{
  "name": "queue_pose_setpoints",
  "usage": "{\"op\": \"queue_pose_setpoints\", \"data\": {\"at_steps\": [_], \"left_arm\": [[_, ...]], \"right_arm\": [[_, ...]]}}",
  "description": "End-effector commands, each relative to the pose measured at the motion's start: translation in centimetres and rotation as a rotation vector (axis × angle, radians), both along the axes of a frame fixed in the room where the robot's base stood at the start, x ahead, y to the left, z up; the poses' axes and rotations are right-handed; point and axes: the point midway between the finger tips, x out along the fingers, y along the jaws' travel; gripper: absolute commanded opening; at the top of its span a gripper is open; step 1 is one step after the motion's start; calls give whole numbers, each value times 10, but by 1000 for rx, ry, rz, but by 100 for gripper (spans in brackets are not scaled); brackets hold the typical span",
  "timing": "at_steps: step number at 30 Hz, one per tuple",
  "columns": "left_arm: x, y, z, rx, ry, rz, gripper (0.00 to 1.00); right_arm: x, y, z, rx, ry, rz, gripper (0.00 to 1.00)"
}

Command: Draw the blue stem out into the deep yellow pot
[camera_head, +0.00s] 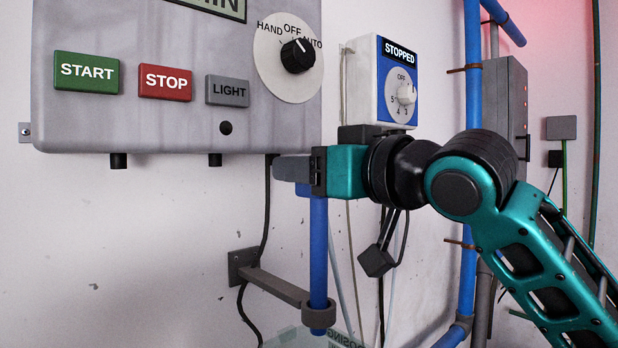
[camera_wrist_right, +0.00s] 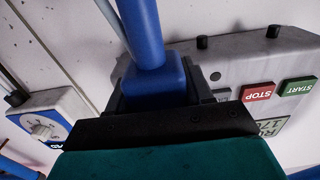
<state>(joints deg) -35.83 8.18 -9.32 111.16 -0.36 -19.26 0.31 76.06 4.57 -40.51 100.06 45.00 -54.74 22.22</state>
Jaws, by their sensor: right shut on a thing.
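The blue stem (camera_head: 318,240) hangs upright in the head view, below my right gripper (camera_head: 297,170). The gripper is shut on its top. In the right wrist view the square blue head of the stem (camera_wrist_right: 155,82) sits between the jaws of the gripper (camera_wrist_right: 165,100), and its round shaft runs away from them. The deep yellow pot is not in view. My left gripper is not in view.
A grey control box (camera_head: 200,120) with START, STOP and LIGHT buttons is just behind and above the gripper. A white-and-blue dial box (camera_head: 397,85) is close on the right, with cables below. A pale lettered container (camera_head: 285,338) shows under the ring. Blue pipes (camera_head: 473,100) stand further right.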

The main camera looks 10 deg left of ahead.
Motion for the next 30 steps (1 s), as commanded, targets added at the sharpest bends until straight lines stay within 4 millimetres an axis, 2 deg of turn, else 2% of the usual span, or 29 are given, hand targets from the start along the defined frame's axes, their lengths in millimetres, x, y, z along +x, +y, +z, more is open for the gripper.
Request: {"op": "queue_pose_setpoints", "data": {"at_steps": [30], "left_arm": [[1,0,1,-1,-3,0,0]], "right_arm": [[0,0,42,1,-1,0,14]]}}
